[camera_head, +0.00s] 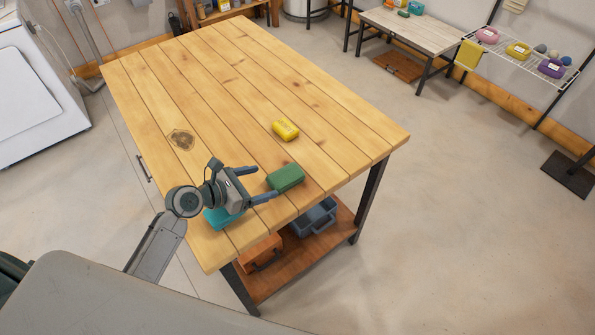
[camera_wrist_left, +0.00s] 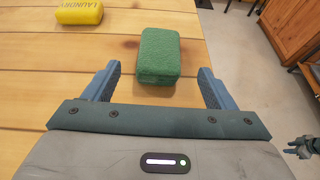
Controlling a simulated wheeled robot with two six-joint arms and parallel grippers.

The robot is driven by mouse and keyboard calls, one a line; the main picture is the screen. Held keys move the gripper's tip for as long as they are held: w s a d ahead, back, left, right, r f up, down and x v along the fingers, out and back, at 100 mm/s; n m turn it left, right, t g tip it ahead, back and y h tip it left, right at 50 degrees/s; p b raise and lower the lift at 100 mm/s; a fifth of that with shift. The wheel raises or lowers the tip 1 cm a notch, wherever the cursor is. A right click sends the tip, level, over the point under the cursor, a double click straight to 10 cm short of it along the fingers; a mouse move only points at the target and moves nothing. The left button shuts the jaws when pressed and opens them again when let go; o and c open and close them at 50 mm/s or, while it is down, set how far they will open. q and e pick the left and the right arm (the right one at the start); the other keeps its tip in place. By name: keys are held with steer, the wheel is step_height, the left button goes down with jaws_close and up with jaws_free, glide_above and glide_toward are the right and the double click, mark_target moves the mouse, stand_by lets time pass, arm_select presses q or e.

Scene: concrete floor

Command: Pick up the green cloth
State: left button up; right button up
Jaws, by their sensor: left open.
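The green cloth (camera_head: 286,178), a thick folded block, lies on the wooden table near its front right edge. My left gripper (camera_head: 264,183) is open and low over the table, its fingers pointing at the cloth. In the left wrist view the cloth (camera_wrist_left: 158,54) lies ahead, centred between the two open fingers (camera_wrist_left: 159,70), with its near end about level with the fingertips. I see no grip on it. A small dark gripper, seemingly my right one (camera_wrist_left: 302,146), shows at the right edge of the left wrist view, too small to tell its jaws.
A yellow block (camera_head: 285,129) marked LAUNDRY lies behind the cloth. A teal item (camera_head: 221,217) is partly hidden under my left gripper. The table's lower shelf (camera_head: 285,277) holds an orange box and a blue-grey bin. The table's far part is clear.

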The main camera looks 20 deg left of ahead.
mark_target(286, 174)
arm_select(q)
steer(key=x, duration=0.3)
steer(key=shift+w+d+f+p, duration=0.1)
steer(key=shift+w+d+p, duration=0.15)
steer(key=shift+w+p, duration=0.1)
steer(key=shift+w+d+f, duration=0.1)
steer(key=shift+w+d, duration=0.1)
steer(key=shift+w+d+f, duration=0.1)
steer(key=shift+w+d, duration=0.1)
steer(key=shift+w, duration=0.05)
steer(key=x, duration=0.1)
steer(key=p+x, duration=0.1)
steer(key=x, duration=0.1)
steer(key=p+x, duration=0.1)
steer(key=shift+w+d, duration=0.35)
steer(key=c, duration=0.9)
steer(key=shift+c, duration=0.8)
arm_select(e)
steer(key=r, duration=0.1)
steer(key=s+a+r, duration=0.1)
steer(key=shift+a+r, duration=0.25)
steer(key=shift+r, duration=0.1)
steer(key=shift+a, duration=0.1)
